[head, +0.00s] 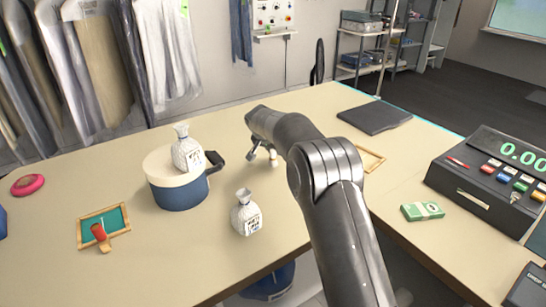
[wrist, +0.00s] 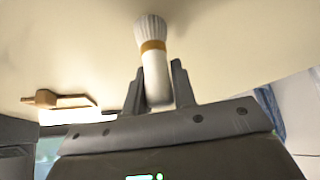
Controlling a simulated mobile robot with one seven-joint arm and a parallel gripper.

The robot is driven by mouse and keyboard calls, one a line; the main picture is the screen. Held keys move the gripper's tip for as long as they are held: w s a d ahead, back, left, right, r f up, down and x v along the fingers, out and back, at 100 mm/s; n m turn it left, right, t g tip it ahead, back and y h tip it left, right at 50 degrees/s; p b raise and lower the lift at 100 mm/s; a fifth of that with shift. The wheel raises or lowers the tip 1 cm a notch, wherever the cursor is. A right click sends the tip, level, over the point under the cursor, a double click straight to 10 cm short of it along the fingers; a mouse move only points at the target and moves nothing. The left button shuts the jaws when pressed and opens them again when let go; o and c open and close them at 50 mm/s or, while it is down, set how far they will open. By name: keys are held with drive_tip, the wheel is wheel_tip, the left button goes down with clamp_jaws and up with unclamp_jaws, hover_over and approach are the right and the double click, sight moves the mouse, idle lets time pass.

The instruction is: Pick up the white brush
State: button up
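The white brush (wrist: 153,62) shows in the wrist view, with pale ribbed bristles, a tan band and a smooth white handle. My gripper (wrist: 157,84) has its two dark fingers close against both sides of the handle and looks shut on it. The bristle end points away from the palm. In the head view my gripper (head: 263,152) is low over the middle of the table, and a small white part of the brush (head: 274,158) shows beside a finger. Whether the brush touches the table is unclear.
Left of my gripper stand a blue pot (head: 180,193) with a white bottle (head: 186,150) on its lid and another bottle (head: 245,213). A green framed tray (head: 117,219) lies left. A dark flat slab (head: 375,116), banknotes (head: 422,211) and a cash register (head: 487,180) are right.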

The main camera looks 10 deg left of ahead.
clamp_jaws()
drive_tip(key=shift+r, duration=0.15)
